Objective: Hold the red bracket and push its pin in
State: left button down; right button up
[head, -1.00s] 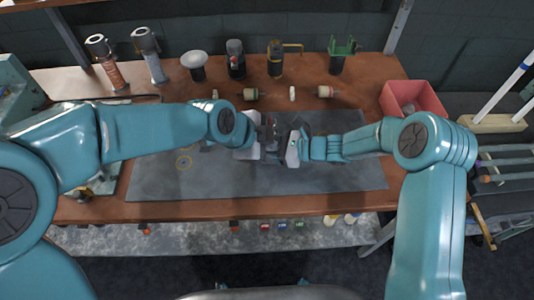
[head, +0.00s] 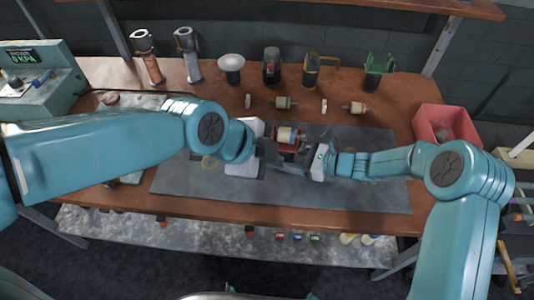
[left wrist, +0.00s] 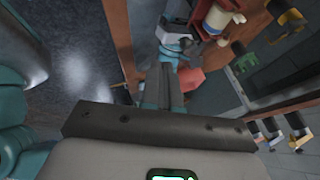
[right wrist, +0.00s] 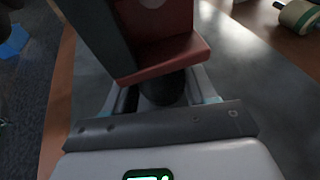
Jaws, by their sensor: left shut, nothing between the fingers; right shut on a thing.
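The red bracket (head: 289,148) is over the grey mat near the middle of the bench, with a cream roller (head: 287,134) in it. My right gripper (head: 308,160) is at its right side. In the right wrist view, the red bracket (right wrist: 178,58) stands just beyond the fingers, which are shut on its dark round handle (right wrist: 163,88). My left gripper (head: 266,154) is to the left of the bracket, close to it. In the left wrist view its fingers (left wrist: 162,80) are together and empty, and the bracket (left wrist: 193,12) is at the top. I cannot make out the pin.
The grey mat (head: 380,190) is mostly clear. Small rollers, including one (head: 285,103), lie behind it, and several tools and a green holder (head: 378,70) stand along the back. A red bin (head: 440,125) is at right; a gauge box (head: 40,80) is at left.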

pick_arm(q)
jog(key=shift+v, duration=1.1)
pick_arm(e)
jog(key=o, duration=0.9)
